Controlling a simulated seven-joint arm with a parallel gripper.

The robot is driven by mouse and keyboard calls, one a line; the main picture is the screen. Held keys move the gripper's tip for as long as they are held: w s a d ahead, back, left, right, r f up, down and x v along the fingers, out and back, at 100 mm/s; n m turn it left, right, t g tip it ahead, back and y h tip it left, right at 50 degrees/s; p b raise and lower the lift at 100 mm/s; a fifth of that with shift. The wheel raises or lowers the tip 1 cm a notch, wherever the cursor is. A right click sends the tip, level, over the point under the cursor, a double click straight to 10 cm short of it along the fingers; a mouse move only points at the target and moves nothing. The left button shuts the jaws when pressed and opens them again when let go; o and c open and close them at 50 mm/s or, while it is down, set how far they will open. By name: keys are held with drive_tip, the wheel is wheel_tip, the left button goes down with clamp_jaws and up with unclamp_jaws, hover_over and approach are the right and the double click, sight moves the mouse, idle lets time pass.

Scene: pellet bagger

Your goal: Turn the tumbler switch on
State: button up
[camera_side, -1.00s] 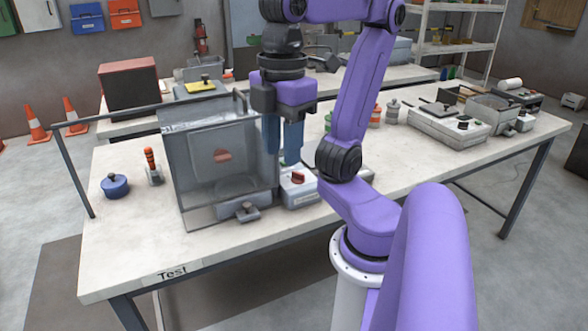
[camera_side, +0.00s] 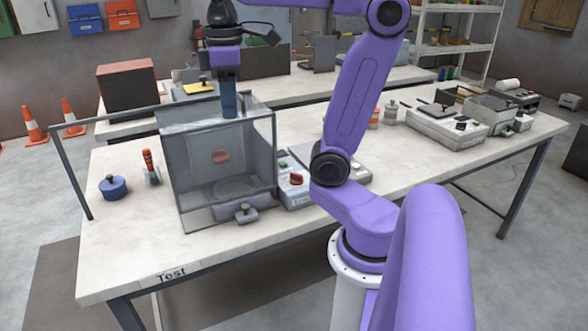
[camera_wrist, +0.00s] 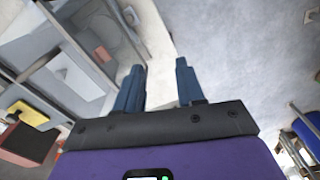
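A small white control box (camera_side: 297,192) with a red switch knob (camera_side: 296,179) stands on the table, right beside a clear-walled cabinet (camera_side: 187,175). A grey lever-like part on a block (camera_side: 245,212) sits at the cabinet's front right. I cannot tell for sure which of these is the tumbler switch. My gripper (camera_side: 229,112) points down at the cabinet's upper back, above and left of the red knob; contact cannot be made out. In the wrist view, its two blue fingers (camera_wrist: 160,68) are apart with nothing between them.
A blue lidded pot (camera_side: 113,187) and an orange-handled tool (camera_side: 149,165) stand left of the cabinet. A rail (camera_side: 75,165) borders the table's left side. A grey bench device (camera_side: 445,127) stands at the right. The table's front right is clear.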

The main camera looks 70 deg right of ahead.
drive_tip(key=d+m, duration=0.2)
drive_tip(key=d, duration=0.4)
drive_tip(key=d+m, duration=0.2)
drive_tip(key=d, duration=0.4)
drive_tip(key=d+m, duration=0.2)
drive_tip(key=d, duration=0.4)
drive_tip(key=shift+s+d+f+m, duration=0.1)
drive_tip(key=shift+s+d+m, duration=0.1)
drive_tip(key=shift+s+m, duration=0.15)
drive_tip(key=m, duration=0.2)
hover_over(297, 177)
drive_tip(key=w+d, duration=0.1)
wheel_tip(297, 177, down, 29)
drive_tip(key=shift+w+r, duration=0.1)
drive_tip(key=shift+r, duration=0.05)
clamp_jaws()
